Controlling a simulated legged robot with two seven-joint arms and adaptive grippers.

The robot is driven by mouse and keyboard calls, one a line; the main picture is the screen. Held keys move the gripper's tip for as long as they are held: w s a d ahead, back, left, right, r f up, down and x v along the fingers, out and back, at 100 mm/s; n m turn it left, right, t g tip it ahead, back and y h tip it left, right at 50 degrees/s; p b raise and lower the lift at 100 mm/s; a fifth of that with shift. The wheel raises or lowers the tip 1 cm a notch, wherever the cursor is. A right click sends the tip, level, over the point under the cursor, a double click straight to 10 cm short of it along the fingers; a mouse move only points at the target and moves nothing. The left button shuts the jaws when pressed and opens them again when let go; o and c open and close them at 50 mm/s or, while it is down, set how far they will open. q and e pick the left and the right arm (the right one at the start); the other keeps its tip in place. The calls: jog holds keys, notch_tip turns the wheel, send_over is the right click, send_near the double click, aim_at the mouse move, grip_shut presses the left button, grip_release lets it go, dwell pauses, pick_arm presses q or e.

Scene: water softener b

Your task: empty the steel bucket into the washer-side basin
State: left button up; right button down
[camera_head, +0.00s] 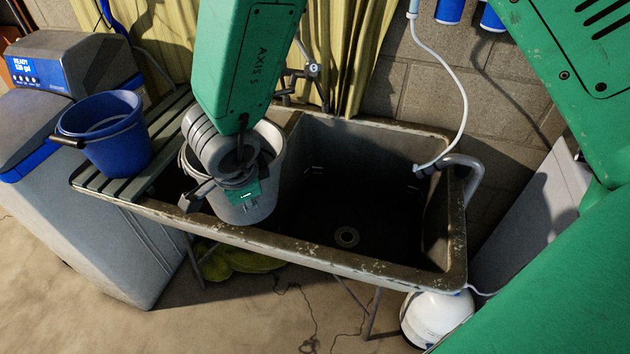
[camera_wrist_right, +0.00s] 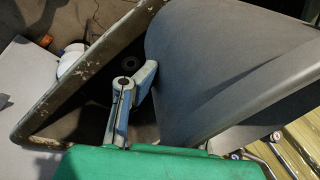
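The grey steel bucket (camera_head: 267,150) stands roughly upright at the left part of the stone sink (camera_head: 350,266), beside the open basin (camera_head: 320,215) with a round drain. It fills the right side of the right wrist view (camera_wrist_right: 230,60). My right gripper (camera_head: 243,198) is at the bucket's front side, and its wrist covers part of the rim. In the right wrist view its fingers (camera_wrist_right: 135,85) are close against the bucket's wall; whether they are clamped on it I cannot tell. The bucket's contents are hidden. My left gripper is not in view.
A blue bucket (camera_head: 105,132) stands on the slatted board (camera_head: 165,135) at the left, next to the water softener (camera_head: 85,225). A grey drain hose (camera_head: 460,162) hooks over the basin's right end. A white panel (camera_head: 530,220) stands at the right. The open basin is clear.

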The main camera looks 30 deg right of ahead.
aim_at(267, 185)
jog(key=shift+w+a+y+b, duration=0.2)
jog(key=shift+y+b, duration=0.3)
jog(key=shift+b, duration=0.6)
jog(key=shift+r+y+b, duration=0.1)
jog(key=shift+y+b, duration=0.2)
jog(key=shift+b, duration=0.35)
jog(key=shift+s+d+r+m+y+b, duration=0.15)
jog(key=shift+d+m+y+b, duration=0.25)
jog(key=shift+d+y+b, duration=0.55)
jog(key=shift+d+r+t+y+b, duration=0.15)
jog(key=shift+d+t+y+b, duration=0.15)
jog(key=shift+d+y+b, duration=0.35)
jog(key=shift+s+d+r+m+y+p, duration=0.1)
jog(key=shift+d+r+m+y+p, duration=0.2)
jog(key=shift+d+y, duration=0.4)
jog(key=shift+d+r+t+y+p, duration=0.2)
jog(key=shift+t+y+p, duration=0.1)
jog(key=shift+y+p, duration=0.5)
jog(key=shift+f+b, duration=0.15)
jog(key=shift+b, duration=0.2)
